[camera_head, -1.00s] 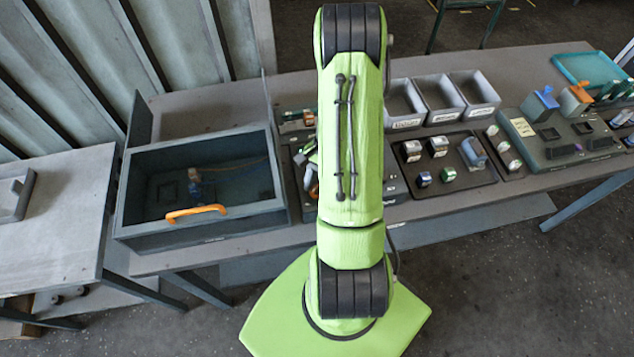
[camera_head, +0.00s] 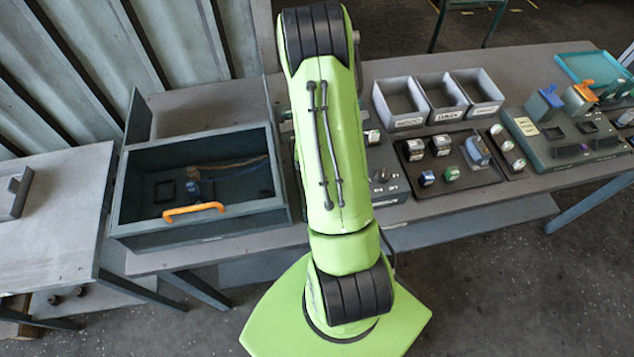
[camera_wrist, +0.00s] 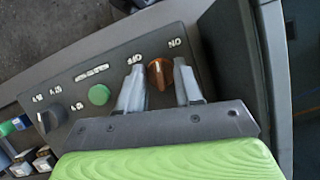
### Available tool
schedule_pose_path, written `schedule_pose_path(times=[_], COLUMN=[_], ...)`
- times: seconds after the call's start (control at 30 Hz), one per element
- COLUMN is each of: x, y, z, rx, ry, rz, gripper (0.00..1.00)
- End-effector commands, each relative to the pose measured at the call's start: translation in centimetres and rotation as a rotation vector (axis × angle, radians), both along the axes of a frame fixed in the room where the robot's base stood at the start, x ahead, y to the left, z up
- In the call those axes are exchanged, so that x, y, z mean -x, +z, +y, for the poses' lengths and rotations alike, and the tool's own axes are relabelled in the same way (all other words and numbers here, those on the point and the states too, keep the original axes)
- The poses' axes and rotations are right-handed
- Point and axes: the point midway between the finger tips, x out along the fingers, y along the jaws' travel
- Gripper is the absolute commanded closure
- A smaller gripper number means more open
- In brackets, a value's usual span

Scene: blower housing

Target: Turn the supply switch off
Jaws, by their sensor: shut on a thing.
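The supply switch, an orange-brown knob (camera_wrist: 160,73), shows in the wrist view on a dark panel (camera_wrist: 70,72), beside printed ON and OFF labels. My gripper (camera_wrist: 160,84) has one finger on each side of the knob and is shut on it. Which label the knob points to is hard to tell. In the head view my arm hides the gripper and the knob; part of what looks like the same panel (camera_head: 386,182) shows to the right of the arm.
A green button (camera_wrist: 99,95) and a dark rotary knob (camera_wrist: 52,117) sit on the same panel. An open dark box (camera_head: 130,215) with an orange handle (camera_head: 194,209) stands left of my arm. Grey bins (camera_head: 407,121) and a tray of small parts (camera_head: 480,179) stand to the right.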

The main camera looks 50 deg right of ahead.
Motion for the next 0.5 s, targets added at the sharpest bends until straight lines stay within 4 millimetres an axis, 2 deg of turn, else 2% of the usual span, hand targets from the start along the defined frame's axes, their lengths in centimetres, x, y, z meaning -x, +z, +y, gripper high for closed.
schedule_pose_path(times=[0.5], x=[-0.35], y=[-0.05], z=[0.25], rx=[0.005], ry=[0.494], rz=[-0.004], gripper=[0.96])
